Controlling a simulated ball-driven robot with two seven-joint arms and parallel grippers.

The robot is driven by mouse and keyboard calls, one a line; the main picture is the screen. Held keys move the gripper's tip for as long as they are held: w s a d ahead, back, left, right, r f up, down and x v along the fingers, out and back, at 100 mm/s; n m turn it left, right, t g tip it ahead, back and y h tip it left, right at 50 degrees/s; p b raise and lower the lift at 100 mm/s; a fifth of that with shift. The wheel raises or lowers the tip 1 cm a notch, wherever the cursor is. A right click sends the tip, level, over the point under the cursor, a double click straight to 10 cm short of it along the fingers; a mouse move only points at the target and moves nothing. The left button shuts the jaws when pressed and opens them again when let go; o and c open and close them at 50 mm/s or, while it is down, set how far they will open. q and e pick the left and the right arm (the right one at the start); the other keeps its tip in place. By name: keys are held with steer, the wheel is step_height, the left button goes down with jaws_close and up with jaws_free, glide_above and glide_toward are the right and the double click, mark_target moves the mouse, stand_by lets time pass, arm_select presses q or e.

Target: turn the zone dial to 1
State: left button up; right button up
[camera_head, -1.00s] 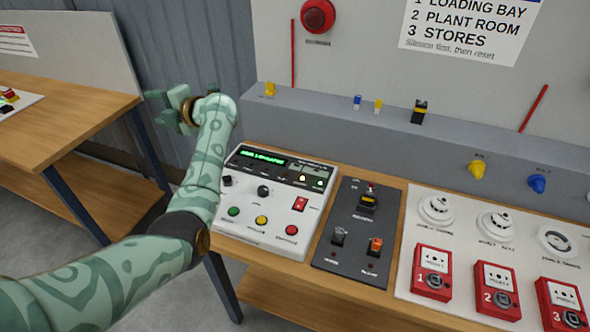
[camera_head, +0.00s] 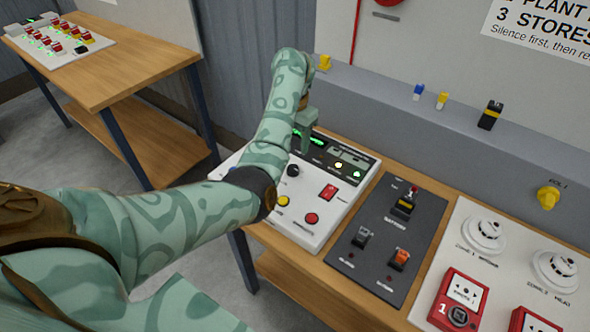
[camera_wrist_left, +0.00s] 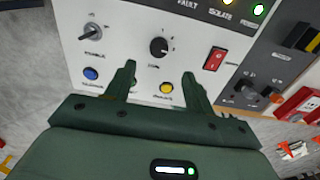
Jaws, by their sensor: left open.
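The zone dial (camera_head: 293,170) is a round black knob on the white control panel (camera_head: 337,205), left of a red rocker switch (camera_head: 327,191). In the left wrist view the dial (camera_wrist_left: 159,47) shows a short white pointer mark; the small numbers around it are too blurred to read. My left gripper (camera_head: 305,125) is over the panel, partly hidden behind its own forearm. In the left wrist view its two fingers (camera_wrist_left: 158,77) are open and empty, pointing toward the dial, which lies between and beyond their tips. My right gripper is out of view.
A key switch (camera_wrist_left: 90,32), a blue button (camera_wrist_left: 90,73) and a yellow button (camera_wrist_left: 166,88) are close around the dial. A dark switch panel (camera_head: 388,238) stands to the right. Red call points (camera_head: 458,300) are at the lower right. A second bench (camera_head: 120,60) stands left.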

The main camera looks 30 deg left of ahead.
mark_target(293, 168)
arm_select(q)
step_height(293, 168, down, 10)
steer(key=b, duration=0.3)
steer(key=shift+s+r+b, duration=0.1)
steer(key=shift+r+b, duration=0.15)
steer(key=shift+b, duration=0.05)
steer(key=c, duration=1)
